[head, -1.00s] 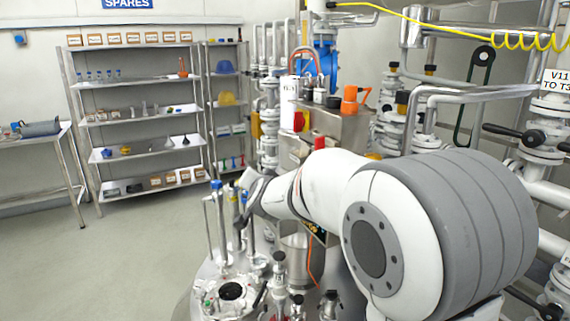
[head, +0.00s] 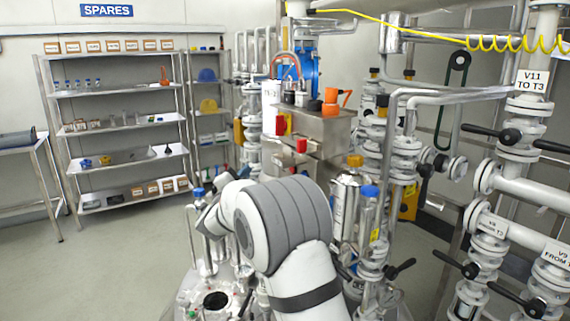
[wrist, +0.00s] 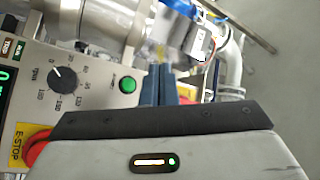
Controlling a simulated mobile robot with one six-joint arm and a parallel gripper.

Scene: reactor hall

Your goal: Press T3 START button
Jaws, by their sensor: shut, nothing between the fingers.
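In the wrist view, a round green button (wrist: 127,85) sits on a light grey control panel (wrist: 92,105), to the right of a dark dial (wrist: 63,78) with a printed scale. I cannot read a T3 START label beside it. My gripper (wrist: 164,72) is shut and empty. Its blue-grey fingers show just right of the green button in the picture; I cannot tell their depth gap from the panel. A red E-STOP button (wrist: 35,151) is at the panel's lower left, partly hidden by my gripper body. In the head view my arm hides the fingers and this panel.
Pipes and a blue-banded fitting (wrist: 188,10) lie beyond the fingers in the wrist view. In the head view, a steel box (head: 330,128) with red parts stands behind my arm, and valves (head: 508,137) crowd the right. Floor is clear at left, before the shelves (head: 115,125).

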